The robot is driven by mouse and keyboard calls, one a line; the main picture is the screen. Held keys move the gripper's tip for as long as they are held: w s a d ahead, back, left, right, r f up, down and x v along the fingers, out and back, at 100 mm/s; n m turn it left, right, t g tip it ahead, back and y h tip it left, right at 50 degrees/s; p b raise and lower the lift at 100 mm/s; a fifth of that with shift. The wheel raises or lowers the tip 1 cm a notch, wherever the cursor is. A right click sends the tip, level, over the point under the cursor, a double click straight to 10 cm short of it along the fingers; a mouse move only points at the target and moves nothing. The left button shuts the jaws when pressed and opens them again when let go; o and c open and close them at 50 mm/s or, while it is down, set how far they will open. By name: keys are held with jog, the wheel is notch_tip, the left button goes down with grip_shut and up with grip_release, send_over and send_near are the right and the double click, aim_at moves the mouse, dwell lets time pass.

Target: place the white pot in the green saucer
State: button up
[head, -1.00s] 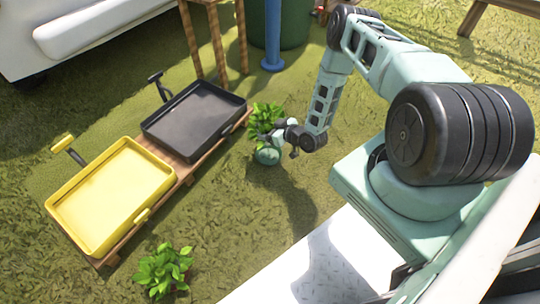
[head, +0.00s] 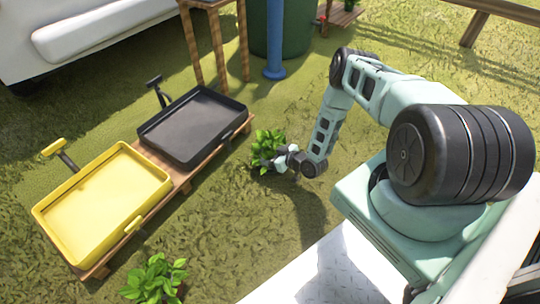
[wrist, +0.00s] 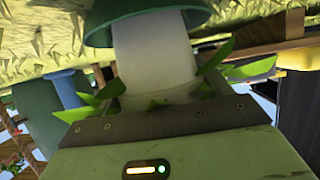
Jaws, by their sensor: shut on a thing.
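The white pot (wrist: 155,60) holds a green leafy plant, which shows in the head view (head: 267,146). My gripper (head: 280,160) is shut on the pot; its fingertips are not clear in the wrist view. The green saucer (wrist: 99,29) shows at the top of the wrist view, at the pot's base end, and the pot's base overlaps it. I cannot tell whether the base touches the saucer. In the head view the pot and saucer are largely hidden behind my gripper and the leaves.
A yellow tray cart (head: 158,190) and a black tray cart (head: 240,103) stand on wooden planks to the left. Another leafy plant (head: 155,277) stands at the front. A green barrel (head: 300,35), a blue post (head: 275,40) and a wooden table (head: 213,4) are behind. Grass around is open.

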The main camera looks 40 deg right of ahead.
jog(key=o, duration=1.2)
jog(key=shift+f, duration=0.1)
